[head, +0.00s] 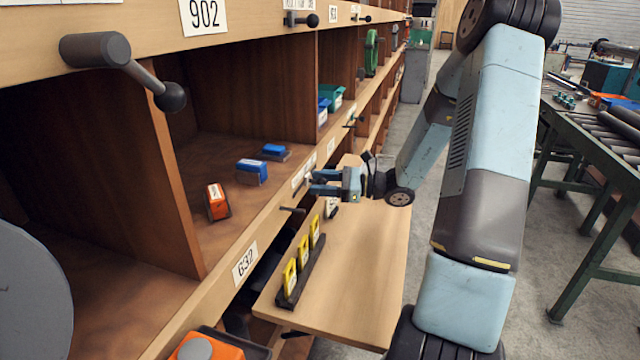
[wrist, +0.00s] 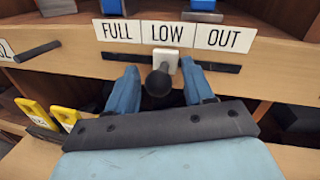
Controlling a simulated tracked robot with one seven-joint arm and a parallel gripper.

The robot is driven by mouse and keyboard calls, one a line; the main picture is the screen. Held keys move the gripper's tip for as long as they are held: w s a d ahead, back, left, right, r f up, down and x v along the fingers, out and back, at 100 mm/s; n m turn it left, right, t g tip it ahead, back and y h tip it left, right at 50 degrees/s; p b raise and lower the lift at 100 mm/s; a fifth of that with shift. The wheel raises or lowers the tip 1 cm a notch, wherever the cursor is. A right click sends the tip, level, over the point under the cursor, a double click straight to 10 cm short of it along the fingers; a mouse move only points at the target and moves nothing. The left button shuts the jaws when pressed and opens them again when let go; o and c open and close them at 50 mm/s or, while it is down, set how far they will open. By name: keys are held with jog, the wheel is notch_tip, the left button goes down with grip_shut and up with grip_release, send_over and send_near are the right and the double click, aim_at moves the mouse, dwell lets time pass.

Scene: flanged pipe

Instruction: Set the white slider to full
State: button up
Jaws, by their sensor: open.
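The white slider (wrist: 165,60) sits under the LOW label (wrist: 167,33) on the shelf front, in the wrist view. A dark round knob (wrist: 158,82) sticks out from it towards me. The FULL label (wrist: 123,31) is to its left and the OUT label (wrist: 225,38) to its right. My gripper (wrist: 160,70) is open, with one blue finger on each side of the knob and slider; contact with either finger cannot be made out. In the head view my gripper (head: 318,183) reaches the shelf edge, and the slider is hard to make out there.
Dark track strips (wrist: 117,57) run along the shelf front on both sides of the slider. A wooden board (head: 350,270) below carries a dark rack with yellow tags (head: 303,251). Blue and orange items (head: 217,201) lie in the compartment behind.

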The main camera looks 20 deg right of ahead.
jog(key=shift+c, duration=0.3)
grip_shut()
dwell(0.4)
